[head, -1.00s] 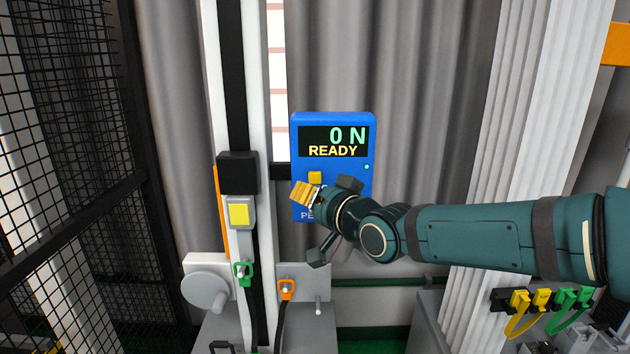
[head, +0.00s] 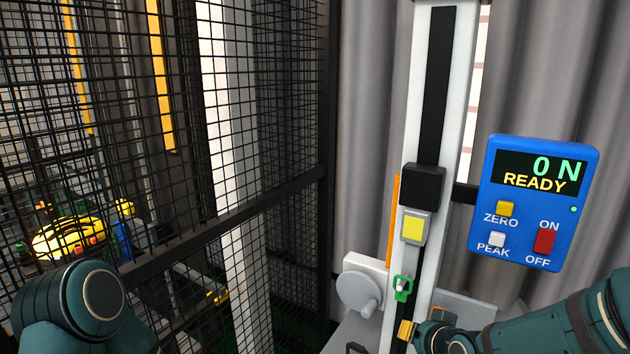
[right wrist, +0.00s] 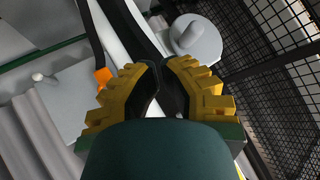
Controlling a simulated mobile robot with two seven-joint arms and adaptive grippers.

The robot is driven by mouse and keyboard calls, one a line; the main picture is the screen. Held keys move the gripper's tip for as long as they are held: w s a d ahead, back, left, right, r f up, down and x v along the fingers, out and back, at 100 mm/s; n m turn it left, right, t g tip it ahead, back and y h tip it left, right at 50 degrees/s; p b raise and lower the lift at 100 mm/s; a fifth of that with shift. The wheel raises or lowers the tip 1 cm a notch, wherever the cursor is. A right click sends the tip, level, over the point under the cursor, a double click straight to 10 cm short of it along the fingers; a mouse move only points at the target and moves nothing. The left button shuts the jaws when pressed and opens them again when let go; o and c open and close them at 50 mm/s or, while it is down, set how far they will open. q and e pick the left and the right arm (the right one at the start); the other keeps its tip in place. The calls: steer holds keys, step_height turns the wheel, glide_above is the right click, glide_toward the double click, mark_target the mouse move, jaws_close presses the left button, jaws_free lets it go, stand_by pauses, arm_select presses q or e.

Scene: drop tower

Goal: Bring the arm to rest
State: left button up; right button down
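My right arm (head: 600,320) comes in at the lower right of the head view, low beside the drop tower's rail. My right gripper (head: 406,330) has yellow fingers and is in front of the rail's lower part. In the right wrist view its fingers (right wrist: 158,78) are drawn together at the tips, with nothing seen held between them. The gripper is below and left of the blue force display (head: 535,202), apart from it. Only a rounded teal part of my left arm (head: 70,310) shows at the lower left; my left gripper is out of view.
The white rail (head: 455,110) carries a black block (head: 423,184) with a yellow square below. A green clip (head: 402,289) hangs near a grey knob (head: 359,291). The display reads 0 N READY. A black mesh fence (head: 290,130) stands left, with a grey curtain (head: 375,130) behind.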

steer(key=s+a+f+g, duration=0.2)
steer(key=s+f, duration=0.3)
steer(key=f, duration=0.3)
steer(key=s+a+f+n+g+y, duration=0.1)
steer(key=s+a+f+g, duration=0.2)
steer(key=s+f, duration=0.3)
steer(key=s+a+f+g, duration=0.3)
steer(key=s+f, duration=0.3)
steer(key=f, duration=0.6)
steer(key=shift+s+a+f+n+y+b, duration=0.15)
steer(key=shift+s+a+n+y+b, duration=0.2)
steer(key=shift+a, duration=0.55)
steer(key=shift+w, duration=0.1)
